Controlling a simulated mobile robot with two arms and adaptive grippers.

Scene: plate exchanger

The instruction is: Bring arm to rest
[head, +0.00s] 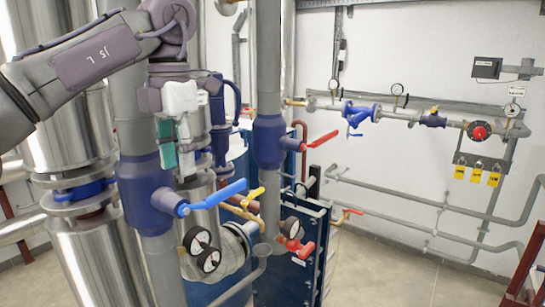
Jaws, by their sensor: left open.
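My left arm comes in from the upper left, with its grey-purple links across the top left of the head view. Its wrist bends down, and my left gripper (178,158) hangs below it, pointing down, in front of the pipes. The gripper is open, with no object seen between its fingers; the fingertips are small and partly hard to make out. Just below it is a dark blue valve with a blue lever handle (215,196); the gripper appears apart from this handle. My right gripper is not in view.
A grey vertical pipe (268,60) carries a red-handled valve (318,140) right of the gripper. Insulated silver pipes (92,255) stand at left. Pressure gauges (208,260) and a blue plate exchanger (303,270) are below. Wall pipework (440,122) is at back right. The floor (400,275) there is clear.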

